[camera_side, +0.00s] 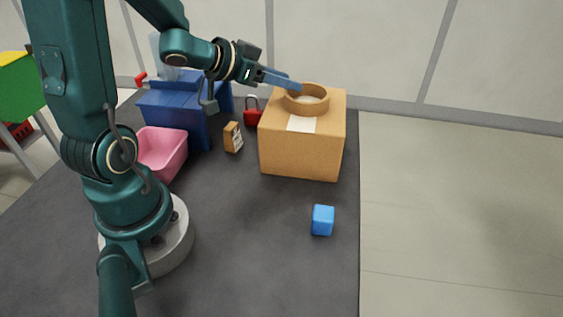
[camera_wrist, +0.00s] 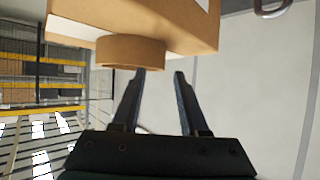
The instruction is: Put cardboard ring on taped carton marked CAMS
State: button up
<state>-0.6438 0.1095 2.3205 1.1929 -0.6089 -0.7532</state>
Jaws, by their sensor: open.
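The cardboard ring (camera_side: 307,99) lies flat on top of the taped carton (camera_side: 300,158), near its back edge. A pale strip of tape shows on the carton top beside the ring; no CAMS marking can be read in these views. The wrist view shows the ring (camera_wrist: 130,52) against the carton (camera_wrist: 190,22). My gripper (camera_side: 297,85) is at the ring's left rim in the side view. In the wrist view my gripper (camera_wrist: 160,74) has its two fingers apart with nothing between them, and one fingertip is close to the ring; whether it touches I cannot tell.
A blue bin (camera_side: 178,112), a pink tub (camera_side: 162,150), a small tan box (camera_side: 233,137) and a red padlock (camera_side: 252,111) stand left of the carton. A blue cube (camera_side: 322,220) lies in front. The dark table (camera_side: 255,255) is clear around the cube.

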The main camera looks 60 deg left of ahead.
jog(key=v, duration=0.9)
notch_tip(320, 180, up, 5)
jog(key=w+a+n+y, duration=0.2)
jog(key=y, duration=0.4)
jog(key=s+d+f+m+g+h, duration=0.1)
jog(key=s+d+f+g+h, duration=0.2)
jog(key=s+d, duration=0.2)
jog(key=s+d+f+g+h, duration=0.2)
jog(key=s+d, duration=0.4)
jog(key=d, duration=0.3)
notch_tip(320, 180, down, 3)
jog(key=shift+d+r+m+g+h, duration=0.2)
jog(key=shift+d+m+g+h, duration=0.2)
jog(key=shift+g, duration=0.4)
